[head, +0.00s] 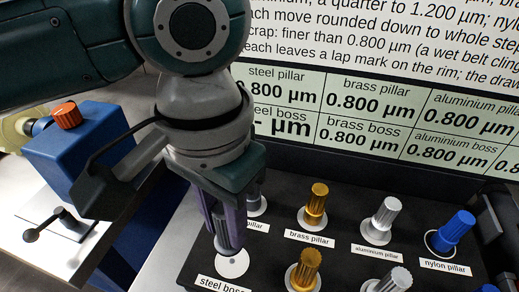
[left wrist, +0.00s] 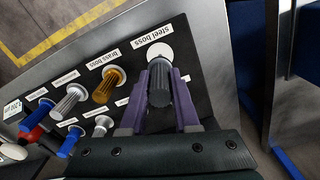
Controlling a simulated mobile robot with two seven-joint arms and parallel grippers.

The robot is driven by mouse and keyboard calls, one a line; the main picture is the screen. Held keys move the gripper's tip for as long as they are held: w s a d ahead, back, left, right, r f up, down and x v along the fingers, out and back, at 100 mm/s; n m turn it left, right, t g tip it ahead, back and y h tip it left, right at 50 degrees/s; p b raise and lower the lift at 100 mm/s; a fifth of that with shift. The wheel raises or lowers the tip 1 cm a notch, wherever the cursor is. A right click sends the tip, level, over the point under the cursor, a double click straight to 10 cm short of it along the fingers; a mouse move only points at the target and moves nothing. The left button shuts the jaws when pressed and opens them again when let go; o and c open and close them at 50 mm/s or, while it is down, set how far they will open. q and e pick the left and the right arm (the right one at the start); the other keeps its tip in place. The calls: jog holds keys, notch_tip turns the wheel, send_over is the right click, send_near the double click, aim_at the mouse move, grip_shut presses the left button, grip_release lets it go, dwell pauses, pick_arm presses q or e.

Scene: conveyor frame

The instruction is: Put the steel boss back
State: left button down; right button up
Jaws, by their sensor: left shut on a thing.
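The steel boss, a dark grey fluted knob (head: 229,234), is upright between the purple fingers of my left gripper (head: 222,208). My left gripper is shut on it, over the white round spot (head: 232,264) behind the "steel boss" label (head: 222,285). In the left wrist view the steel boss (left wrist: 159,88) sits between both fingers (left wrist: 162,95), with the white spot (left wrist: 158,51) just past its end. I cannot tell whether the boss touches the spot. My right gripper is not in view.
On the black rack (head: 272,252) stand a brass pillar (head: 316,203), an aluminium pillar (head: 381,220), a nylon pillar (head: 455,231) and a brass boss (head: 305,270), close by to the right. A wall chart (head: 380,105) is behind. A blue machine (head: 75,150) stands left.

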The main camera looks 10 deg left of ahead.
aim_at(228, 244)
pick_arm(q)
jog(key=shift+f+b, duration=0.5)
jog(key=shift+f, duration=2)
jog(key=shift+f, duration=0.1)
jog(key=c, duration=0.7)
grip_release()
jog(key=shift+o, duration=0.2)
notch_tip(228, 244, up, 12)
jog(key=p, duration=0.2)
jog(key=shift+p, duration=0.35)
jog(key=s+d+f+t+h, duration=0.1)
jog(key=s+d+f+h, duration=0.2)
jog(key=s+d+h, duration=0.15)
jog(key=s+a+f+n+t+y, duration=0.1)
jog(key=s+a+y, duration=0.1)
jog(key=a, duration=0.5)
jog(key=s+a+f+n+t+y, duration=0.1)
jog(key=s+a+y, duration=0.1)
jog(key=s+a, duration=0.3)
jog(key=shift+s+a+f+t, duration=0.15)
jog(key=shift+s+a+t, duration=0.15)
jog(key=shift+a, duration=0.65)
